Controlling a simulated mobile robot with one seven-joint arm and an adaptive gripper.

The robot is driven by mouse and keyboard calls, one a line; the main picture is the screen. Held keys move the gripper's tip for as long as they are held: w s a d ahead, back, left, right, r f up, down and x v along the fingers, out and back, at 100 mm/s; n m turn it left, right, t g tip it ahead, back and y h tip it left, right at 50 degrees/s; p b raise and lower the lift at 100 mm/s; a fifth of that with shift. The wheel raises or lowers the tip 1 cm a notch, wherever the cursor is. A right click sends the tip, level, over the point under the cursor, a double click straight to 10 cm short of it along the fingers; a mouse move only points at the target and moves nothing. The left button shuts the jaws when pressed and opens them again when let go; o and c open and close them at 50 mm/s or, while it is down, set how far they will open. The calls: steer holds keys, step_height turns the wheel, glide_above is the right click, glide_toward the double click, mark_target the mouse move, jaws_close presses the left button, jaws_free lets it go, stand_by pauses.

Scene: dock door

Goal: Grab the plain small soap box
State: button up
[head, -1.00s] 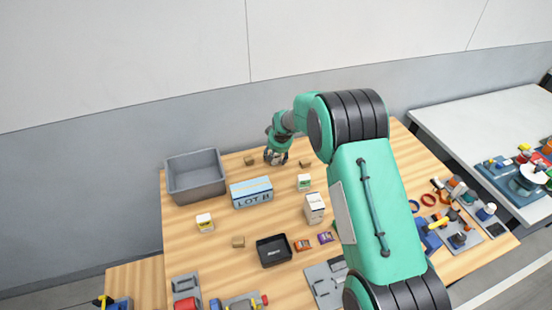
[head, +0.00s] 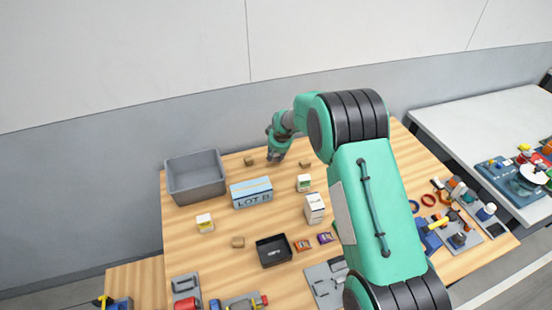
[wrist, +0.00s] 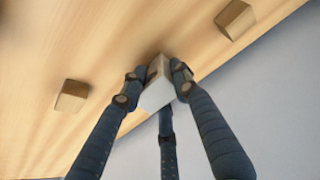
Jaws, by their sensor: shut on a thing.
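My gripper (head: 277,157) is at the back of the wooden table, between two small brown blocks. In the wrist view my gripper (wrist: 156,82) has its dark fingers shut around a small pale box (wrist: 157,94). The face that shows is whitish and plain, with no marking I can make out. The fingers hide its sides. I cannot tell whether it is clear of the table. In the head view the box is mostly hidden by the fingers.
Brown blocks (head: 249,161) (head: 305,164) lie on either side of my gripper. A grey bin (head: 195,182) stands at the back left, near a blue LOT B box (head: 251,192). Small labelled boxes (head: 205,223) (head: 304,182), a white carton (head: 314,208) and a black tray (head: 273,252) stand nearer.

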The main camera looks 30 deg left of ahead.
steer(key=shift+f, duration=0.1)
steer(key=shift+r, duration=1.55)
steer(key=shift+s+d+r, duration=0.15)
steer(key=shift+s+r, duration=0.05)
steer(key=shift+r, duration=0.05)
steer(key=s+d, duration=0.3)
steer(key=s, duration=0.1)
steer(key=s+d+r, duration=0.1)
steer(key=s+d, duration=0.2)
steer(key=s, duration=0.1)
steer(key=s+d+p, duration=0.1)
steer(key=s+d, duration=0.2)
steer(key=s, duration=0.1)
steer(key=shift+s+d+r, duration=0.15)
steer(key=shift+d+r, duration=0.05)
steer(key=shift+c, duration=0.2)
steer(key=shift+r, duration=0.15)
